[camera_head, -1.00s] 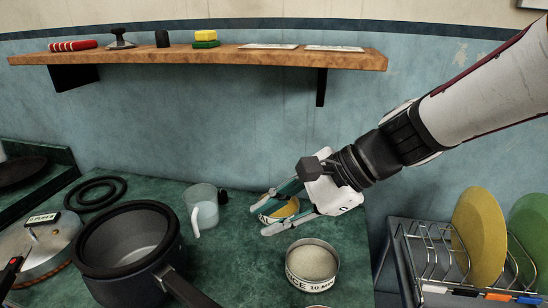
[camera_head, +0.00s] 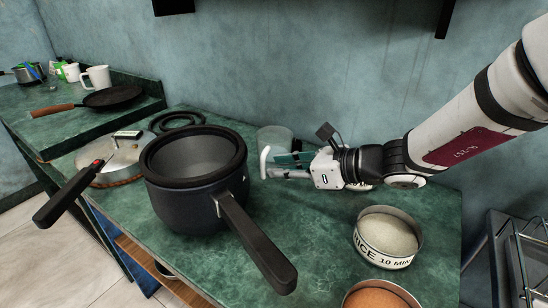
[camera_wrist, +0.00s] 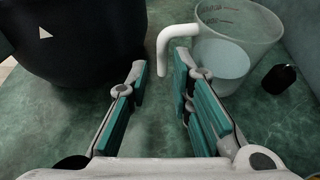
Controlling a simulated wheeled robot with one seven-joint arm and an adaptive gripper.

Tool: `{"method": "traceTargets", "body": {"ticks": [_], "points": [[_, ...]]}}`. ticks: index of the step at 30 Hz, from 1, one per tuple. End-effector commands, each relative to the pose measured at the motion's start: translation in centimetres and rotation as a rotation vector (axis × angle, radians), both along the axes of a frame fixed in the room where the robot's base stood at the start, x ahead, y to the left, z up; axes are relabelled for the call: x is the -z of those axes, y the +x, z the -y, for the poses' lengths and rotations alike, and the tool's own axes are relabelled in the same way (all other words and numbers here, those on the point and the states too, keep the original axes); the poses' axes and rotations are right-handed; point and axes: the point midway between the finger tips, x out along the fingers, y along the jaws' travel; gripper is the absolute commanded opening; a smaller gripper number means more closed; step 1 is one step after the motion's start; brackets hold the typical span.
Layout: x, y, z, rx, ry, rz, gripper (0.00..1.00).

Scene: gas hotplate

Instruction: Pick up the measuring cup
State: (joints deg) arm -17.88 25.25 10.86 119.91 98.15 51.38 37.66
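The measuring cup (camera_head: 275,137) is a clear, whitish cup with a white handle, upright on the green counter between the big pot and my arm. My gripper partly hides it in the head view. It also shows in the wrist view (camera_wrist: 234,45), with graduation marks and its handle pointing left. In the head view my gripper (camera_head: 272,166) is low beside the cup.
A dark pot (camera_head: 192,205) stands close left of the cup, its long handle reaching toward the front. A round rice tin (camera_head: 386,250) and an orange-filled tin (camera_head: 380,300) stand front right. A small dark bottle (camera_wrist: 279,79) is right of the cup. A lid (camera_head: 112,165) lies left.

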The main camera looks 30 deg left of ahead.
Motion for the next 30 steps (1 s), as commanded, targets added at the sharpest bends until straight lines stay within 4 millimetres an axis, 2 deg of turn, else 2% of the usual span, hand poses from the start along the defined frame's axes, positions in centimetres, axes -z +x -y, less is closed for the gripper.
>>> {"method": "traceTargets", "body": {"ticks": [8, 18, 25, 26, 28, 30], "points": [[0.7, 0.1, -1.4, -0.001, 0.000, 0.002, 0.21], [2.9, 0.4, -5.2, -0.003, 0.000, 0.002, 0.21], [2.8, 0.4, -5.4, -0.001, 0.000, 0.002, 0.21], [2.8, 0.4, -5.4, -0.001, 0.000, 0.002, 0.16], [2.8, 0.4, -5.4, -0.001, 0.000, 0.002, 0.00], [2.8, 0.4, -5.4, -0.001, 0.000, 0.002, 0.00]]}}
